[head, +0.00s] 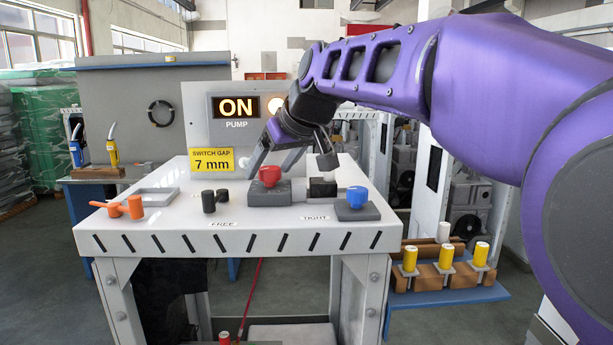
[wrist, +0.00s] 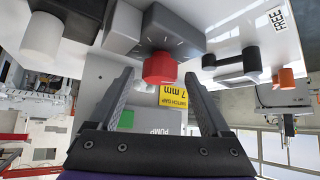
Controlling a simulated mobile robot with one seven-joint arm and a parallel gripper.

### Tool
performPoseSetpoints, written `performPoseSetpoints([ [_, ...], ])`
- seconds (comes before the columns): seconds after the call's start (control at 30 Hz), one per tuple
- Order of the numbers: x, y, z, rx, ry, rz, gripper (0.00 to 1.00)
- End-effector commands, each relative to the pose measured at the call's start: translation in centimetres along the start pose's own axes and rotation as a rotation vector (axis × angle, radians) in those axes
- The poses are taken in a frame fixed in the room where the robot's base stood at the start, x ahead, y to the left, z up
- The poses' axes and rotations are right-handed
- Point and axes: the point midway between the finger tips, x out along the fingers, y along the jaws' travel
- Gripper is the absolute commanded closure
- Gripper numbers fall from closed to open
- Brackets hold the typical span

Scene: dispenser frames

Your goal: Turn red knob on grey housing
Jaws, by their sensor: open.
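The red knob (head: 270,175) stands on top of the grey housing (head: 267,194) in the middle of the white bench. My gripper (head: 268,168) reaches down from the upper right with its jaws open, one finger to each side of the knob. In the wrist view the red knob (wrist: 160,68) shows between the two open fingertips (wrist: 158,76), with a visible gap on both sides. The grey housing (wrist: 172,30) lies just beyond it. Nothing is held. I cannot tell how deep the fingers reach around the knob.
A blue knob (head: 357,195) on a grey block stands close on the right. Black posts (head: 209,201) and an orange handle (head: 120,208) are to the left. A white cylinder (head: 328,162) stands close behind right. A panel (head: 236,107) with a lit ON sign rises behind.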

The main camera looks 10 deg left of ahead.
Motion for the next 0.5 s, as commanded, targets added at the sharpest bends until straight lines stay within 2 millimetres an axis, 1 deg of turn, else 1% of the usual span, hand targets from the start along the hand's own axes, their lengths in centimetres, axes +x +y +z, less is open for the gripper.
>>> performPoseSetpoints([
  [0.03, 0.48, 0.01, 0.38, 0.000, 0.000, -0.001, 0.19],
  [0.1, 0.69, 0.04, 0.52, 0.000, 0.000, -0.001, 0.19],
  [0.43, 0.80, 0.08, 0.55, 0.000, 0.000, -0.001, 0.19],
  [0.47, 0.79, 0.09, 0.55, 0.000, 0.000, 0.000, 0.22],
  [0.5, 0.79, 0.08, 0.55, 0.000, 0.000, 0.000, 0.30],
])
